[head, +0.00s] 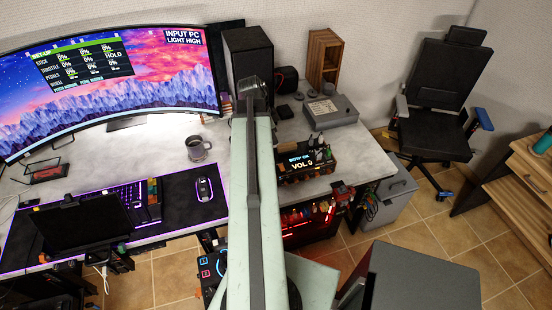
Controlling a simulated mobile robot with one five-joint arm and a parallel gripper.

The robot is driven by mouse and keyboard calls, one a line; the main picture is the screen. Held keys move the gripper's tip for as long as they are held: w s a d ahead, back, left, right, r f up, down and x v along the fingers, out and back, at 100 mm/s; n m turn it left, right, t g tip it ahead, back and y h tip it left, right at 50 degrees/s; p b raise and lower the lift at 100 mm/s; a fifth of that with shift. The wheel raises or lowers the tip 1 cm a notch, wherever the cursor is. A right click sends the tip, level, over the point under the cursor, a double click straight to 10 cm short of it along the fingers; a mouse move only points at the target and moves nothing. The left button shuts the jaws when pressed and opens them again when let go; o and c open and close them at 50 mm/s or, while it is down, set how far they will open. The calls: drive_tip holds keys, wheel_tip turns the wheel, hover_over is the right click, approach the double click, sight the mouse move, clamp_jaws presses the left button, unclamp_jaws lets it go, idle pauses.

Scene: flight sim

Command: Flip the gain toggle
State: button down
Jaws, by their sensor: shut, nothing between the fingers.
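No label reading gain can be made out, so I cannot tell which switch is the gain toggle. A small black box (306,171) with a lit display reading "VOL 0" stands near the desk's front edge, with small upright parts along its top. A flat grey box (331,112) with a dark round part and a label sits behind it. My arm reaches up the middle of the head view. My gripper (254,84) is at its far end, small and dark, shut and empty, in front of the black speaker and left of both boxes in the picture.
A black speaker (249,62) and a wooden holder (324,58) stand at the back. A grey mug (197,148), a mouse (204,189) and a curved monitor (110,80) are to the left. An office chair (436,95) stands at right. My arm hides part of the desk.

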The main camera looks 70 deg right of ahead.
sight(281, 165)
drive_tip(key=b+x, duration=0.8)
drive_tip(key=x, duration=0.1)
drive_tip(key=w+b+x, duration=0.1)
drive_tip(key=b+x, duration=0.3)
drive_tip(key=b, duration=0.1)
drive_tip(key=shift+a+f, duration=0.3)
drive_tip(key=shift+f, duration=0.1)
drive_tip(key=shift+f+b, duration=0.2)
drive_tip(key=shift+b, duration=0.1)
drive_tip(key=shift+w+f, duration=0.1)
drive_tip(key=shift+f, duration=0.15)
drive_tip(key=shift+r, duration=0.1)
drive_tip(key=shift+s+a+r, duration=0.2)
drive_tip(key=shift+s+a, duration=0.3)
drive_tip(key=shift+a, duration=0.1)
